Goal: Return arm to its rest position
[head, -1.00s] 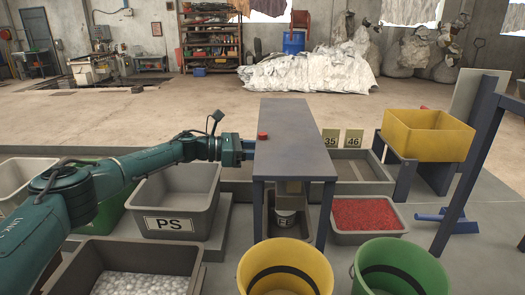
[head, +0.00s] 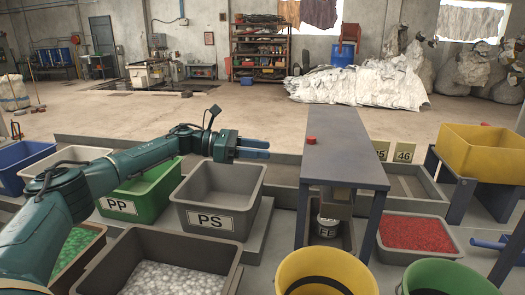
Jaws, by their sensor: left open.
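My left arm (head: 130,164) comes in from the left in the head view, a dark green arm stretched out to the right. Its left gripper (head: 268,149) has two blue fingers pointing right, apart from each other, with nothing between them. The gripper is above the far right side of the grey PS bin (head: 220,182), a little left of the grey table (head: 345,150). A small red button (head: 311,140) is on the table's left edge, apart from the fingers. My right gripper is not in view.
A green PP bin (head: 143,190) stands left of the PS bin. A bin of white pellets (head: 160,272), a yellow bucket (head: 325,275) and a green bucket (head: 448,278) are in front. A tub of red pellets (head: 417,232) is right of the table. Open floor (head: 230,108) lies behind.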

